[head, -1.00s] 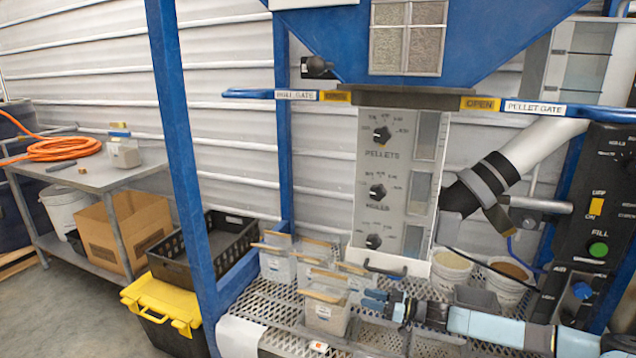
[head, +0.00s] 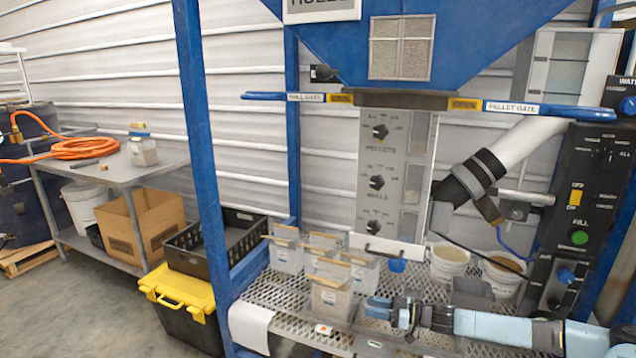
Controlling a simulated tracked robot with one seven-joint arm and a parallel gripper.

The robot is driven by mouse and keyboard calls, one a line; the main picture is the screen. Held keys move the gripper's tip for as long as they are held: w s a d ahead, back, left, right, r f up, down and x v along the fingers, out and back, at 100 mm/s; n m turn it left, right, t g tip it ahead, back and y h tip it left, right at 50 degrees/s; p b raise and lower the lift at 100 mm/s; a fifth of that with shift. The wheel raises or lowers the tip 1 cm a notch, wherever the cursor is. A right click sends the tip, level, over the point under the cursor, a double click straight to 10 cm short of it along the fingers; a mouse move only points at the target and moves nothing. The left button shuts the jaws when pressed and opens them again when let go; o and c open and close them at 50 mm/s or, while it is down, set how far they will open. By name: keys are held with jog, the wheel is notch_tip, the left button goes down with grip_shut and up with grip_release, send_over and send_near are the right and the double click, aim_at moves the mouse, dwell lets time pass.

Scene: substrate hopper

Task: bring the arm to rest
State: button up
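My arm reaches in from the lower right of the head view and lies low across the front of the perforated metal shelf (head: 262,294). My gripper (head: 372,308) is at its left end, pointing left, just right of the nearest clear tub (head: 330,298). The fingers are small and seen from the side, so I cannot tell whether they are open or shut. I see nothing held in them.
Several clear tubs stand on the shelf below the grey dial panel (head: 396,180). Two white buckets (head: 449,262) stand behind my arm. A blue post (head: 205,170) rises at left. The black control box (head: 585,205) is at right. A yellow-lidded bin (head: 178,290) sits on the floor.

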jog(key=s+r+g+h, duration=0.4)
jog(key=s+g+h, duration=0.3)
jog(key=s, duration=0.2)
jog(key=s+d+r+m+t+h, duration=0.1)
jog(key=s+d+r+m+h, duration=0.15)
jog(key=r, duration=0.45)
jog(key=s+d+r+m+h, duration=0.1)
jog(key=s+r+m+h, duration=0.15)
jog(key=r, duration=0.55)
jog(key=s+d+r+m+t+h, duration=0.1)
jog(key=s+d+r+h, duration=0.1)
jog(key=r+h, duration=0.35)
jog(key=s+r+m+t, duration=0.5)
jog(key=s+r+m, duration=0.2)
jog(key=s+r, duration=1.1)
jog(key=shift+s+r+m+y, duration=0.15)
jog(key=shift+r+m+y, duration=0.3)
jog(key=shift+r, duration=0.8)
